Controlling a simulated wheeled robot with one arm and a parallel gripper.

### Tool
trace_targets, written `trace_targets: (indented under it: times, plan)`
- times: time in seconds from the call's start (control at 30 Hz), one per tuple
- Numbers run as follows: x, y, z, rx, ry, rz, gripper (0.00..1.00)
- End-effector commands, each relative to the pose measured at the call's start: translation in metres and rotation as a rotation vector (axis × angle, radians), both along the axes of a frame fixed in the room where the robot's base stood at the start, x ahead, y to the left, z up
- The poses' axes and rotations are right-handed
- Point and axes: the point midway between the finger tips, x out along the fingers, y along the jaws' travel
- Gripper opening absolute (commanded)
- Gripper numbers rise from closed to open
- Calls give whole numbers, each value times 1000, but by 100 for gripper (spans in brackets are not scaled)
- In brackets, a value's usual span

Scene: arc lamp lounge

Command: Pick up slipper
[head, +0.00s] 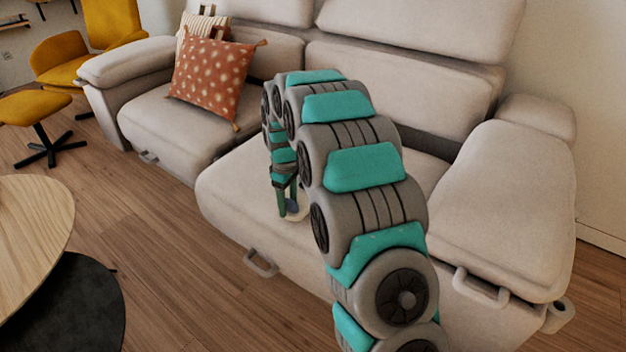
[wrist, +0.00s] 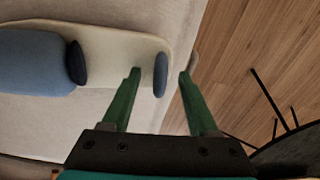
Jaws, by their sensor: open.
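The slipper (wrist: 112,50) lies on the sofa seat in the wrist view, with a cream sole and a blue upper toward the left edge. A dark blue oval patch marks its right end. My gripper (wrist: 160,73) is open, with its two green fingers apart; this right end shows between the fingertips. I cannot tell whether the fingers touch it. In the head view my gripper (head: 289,211) points down at the sofa seat's front edge, and only a small pale and bluish part of the slipper (head: 296,209) shows by the fingertips.
The cream sofa (head: 160,125) carries a rust dotted cushion (head: 212,80) and a striped one behind it. A round wooden table (head: 35,235) stands at the left. A yellow armchair (head: 62,57) and footstool (head: 35,106) are farther back. Wooden floor lies open between table and sofa.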

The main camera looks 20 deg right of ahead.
Motion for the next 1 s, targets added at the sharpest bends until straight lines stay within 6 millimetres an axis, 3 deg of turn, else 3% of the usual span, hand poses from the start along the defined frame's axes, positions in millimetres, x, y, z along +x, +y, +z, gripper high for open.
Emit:
trace_targets:
  times: [0.2, 0.7, 1.0]
  plan:
    - [0, 0, -1, 0, -1, 0, 58]
    - [0, 0, -1, 0, -1, 0, 2]
    - [0, 0, 0, 0, -1, 0, 0]
